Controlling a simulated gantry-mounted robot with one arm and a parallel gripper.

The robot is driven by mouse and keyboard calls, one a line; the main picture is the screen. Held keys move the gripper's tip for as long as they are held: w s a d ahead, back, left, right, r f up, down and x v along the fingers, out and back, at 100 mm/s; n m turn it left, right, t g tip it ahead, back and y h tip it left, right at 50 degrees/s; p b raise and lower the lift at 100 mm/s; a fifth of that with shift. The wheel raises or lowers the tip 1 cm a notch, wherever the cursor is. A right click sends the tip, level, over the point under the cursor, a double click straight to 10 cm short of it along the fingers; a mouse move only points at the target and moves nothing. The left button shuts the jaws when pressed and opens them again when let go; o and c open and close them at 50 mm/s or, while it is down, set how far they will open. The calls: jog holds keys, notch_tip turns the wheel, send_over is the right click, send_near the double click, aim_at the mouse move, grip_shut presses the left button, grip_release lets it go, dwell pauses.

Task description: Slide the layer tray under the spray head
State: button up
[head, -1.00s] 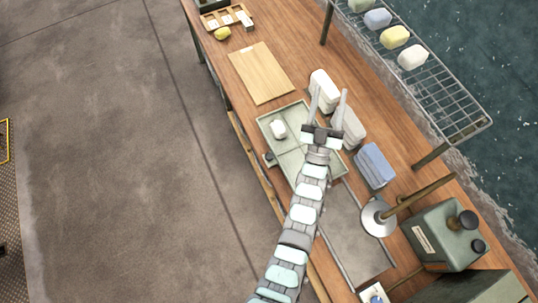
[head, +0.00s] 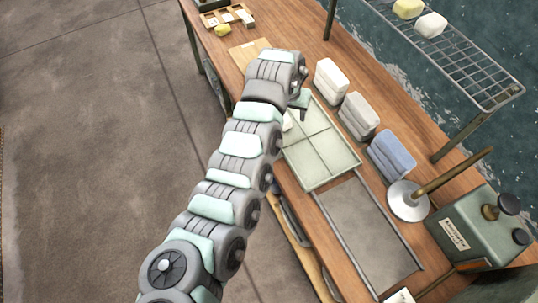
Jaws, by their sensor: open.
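The layer tray (head: 331,157) is pale green, shallow and divided into compartments, and lies flat on the wooden bench. A small white block (head: 287,122) sits in its far left part, partly hidden by my arm. The spray head (head: 408,201) is a pale round disc on a wooden-looking rod, to the right of the tray's near end. My gripper (head: 301,98) is at the tray's far end, open, mostly hidden behind my wrist. I cannot tell whether it touches the tray.
A grey railed plate (head: 366,232) lies beyond the tray's near end, left of the spray head. White (head: 331,80), grey (head: 358,116) and blue (head: 391,155) stacks line the tray's right side. A green tank (head: 478,232) stands at lower right. A wire rack (head: 465,65) overhangs the back edge.

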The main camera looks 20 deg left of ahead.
jog(key=s+a+g, duration=0.3)
jog(key=s, duration=0.4)
jog(key=shift+y, duration=0.3)
notch_tip(320, 180, down, 11)
jog(key=shift+s+d+r, duration=0.1)
jog(key=shift+d+r, duration=0.05)
jog(key=shift+c, duration=0.2)
grip_shut()
dwell(0.8)
